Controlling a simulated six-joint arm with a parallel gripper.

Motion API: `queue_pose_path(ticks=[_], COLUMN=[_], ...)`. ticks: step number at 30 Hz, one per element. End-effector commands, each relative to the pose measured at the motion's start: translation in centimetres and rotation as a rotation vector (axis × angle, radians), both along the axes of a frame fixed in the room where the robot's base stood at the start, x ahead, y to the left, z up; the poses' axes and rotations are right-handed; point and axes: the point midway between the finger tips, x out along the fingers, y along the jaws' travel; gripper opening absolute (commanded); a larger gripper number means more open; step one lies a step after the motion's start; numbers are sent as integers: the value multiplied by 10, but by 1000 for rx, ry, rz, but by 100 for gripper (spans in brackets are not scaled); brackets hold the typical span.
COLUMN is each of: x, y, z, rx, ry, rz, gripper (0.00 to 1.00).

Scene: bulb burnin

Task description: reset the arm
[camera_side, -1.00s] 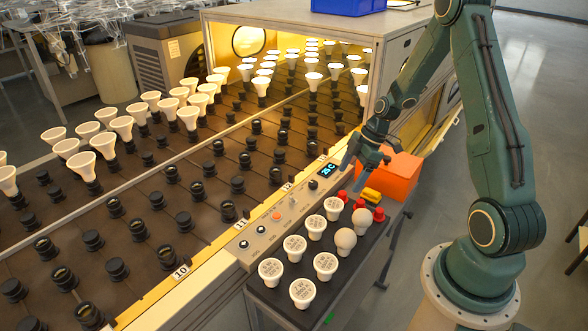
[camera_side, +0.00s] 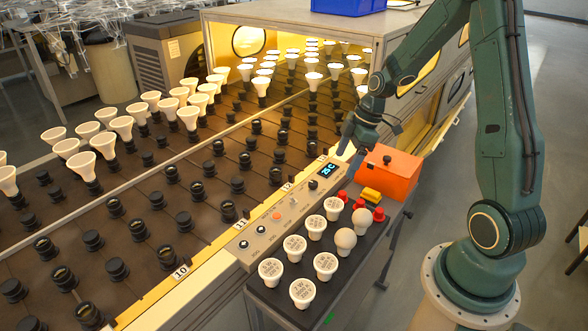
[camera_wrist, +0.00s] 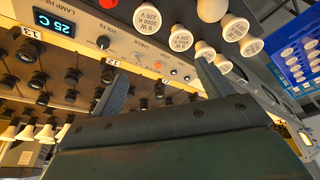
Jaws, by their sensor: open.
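My gripper (camera_side: 346,150) is above the far end of the control panel, near the display and left of the orange box. In the wrist view its two fingers (camera_wrist: 160,88) stand wide apart with nothing between them. My arm is bent and reaches in from the right. No task object is held.
The control panel (camera_side: 290,213) runs along the sloped rack. Several white bulbs (camera_side: 295,247) stand on the dark cart, beside red caps (camera_side: 379,214) and a yellow block (camera_side: 371,194). An orange box (camera_side: 391,172) sits at the cart's far end. Sockets and lit bulbs fill the rack (camera_side: 140,175).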

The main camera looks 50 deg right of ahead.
Motion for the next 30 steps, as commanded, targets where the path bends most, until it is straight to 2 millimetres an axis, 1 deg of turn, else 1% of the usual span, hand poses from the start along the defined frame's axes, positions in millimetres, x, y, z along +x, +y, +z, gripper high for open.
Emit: queue_pose_path(ticks=[1, 3, 11, 15, 21, 30], x=[-1, -2, -17, -29, -51, -91], y=[8, 17, 53, 72, 96, 128], z=[13, 28, 78, 101, 131, 166], rx=[-13, -25, -63, -75, -85, -70], ry=[0, 3, 5, -3, -24, -70], rz=[-15, -44, -161, -228, -328, -485], gripper=[78, 78, 78, 78, 78, 78])
